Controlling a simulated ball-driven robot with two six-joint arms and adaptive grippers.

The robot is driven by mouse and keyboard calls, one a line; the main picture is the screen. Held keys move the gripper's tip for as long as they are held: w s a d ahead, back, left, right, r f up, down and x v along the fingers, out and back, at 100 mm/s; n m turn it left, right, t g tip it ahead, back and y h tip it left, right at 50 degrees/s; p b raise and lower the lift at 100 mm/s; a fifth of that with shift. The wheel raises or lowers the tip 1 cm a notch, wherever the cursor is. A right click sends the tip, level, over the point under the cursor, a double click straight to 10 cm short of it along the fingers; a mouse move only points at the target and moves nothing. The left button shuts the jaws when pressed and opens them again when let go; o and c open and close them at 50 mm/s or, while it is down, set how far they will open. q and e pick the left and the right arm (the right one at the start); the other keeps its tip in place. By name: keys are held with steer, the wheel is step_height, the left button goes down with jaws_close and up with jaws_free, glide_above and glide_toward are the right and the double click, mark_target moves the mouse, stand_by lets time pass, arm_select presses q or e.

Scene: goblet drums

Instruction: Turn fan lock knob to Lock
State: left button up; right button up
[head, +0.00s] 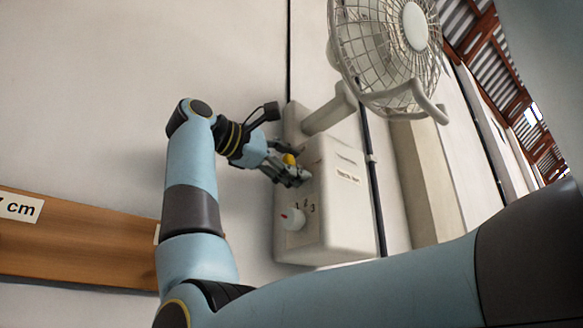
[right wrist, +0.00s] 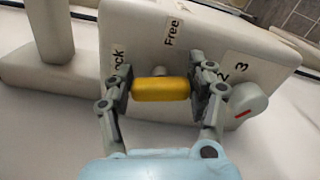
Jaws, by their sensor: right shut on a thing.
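The yellow fan lock knob (right wrist: 160,89) is a rounded bar on the front of the white fan box (head: 338,215). It lies level across the right wrist view, and a bit of it (head: 289,159) shows between my fingers in the head view. My right gripper (right wrist: 161,93) is shut on the knob, one grey finger at each end. A "Free" label (right wrist: 171,31) is above the knob in the wrist view. A second label (right wrist: 118,56), ending in "ock", is at upper left, partly hidden by the left finger. My left gripper is not in view.
A white dial (head: 293,218) with a red mark and numbers sits below the knob, close to my right finger in the wrist view. The caged white fan (head: 385,45) juts out above the box. A wooden board (head: 80,240) runs along the wall at left.

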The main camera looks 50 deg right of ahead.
steer(key=shift+f+m+b, duration=0.2)
steer(key=shift+m+b, duration=0.15)
steer(key=shift+m, duration=1.15)
steer(key=o, duration=1.2)
steer(key=a, duration=0.4)
steer(key=w+a, duration=0.1)
steer(key=a, duration=0.7)
steer(key=shift+w, duration=0.15)
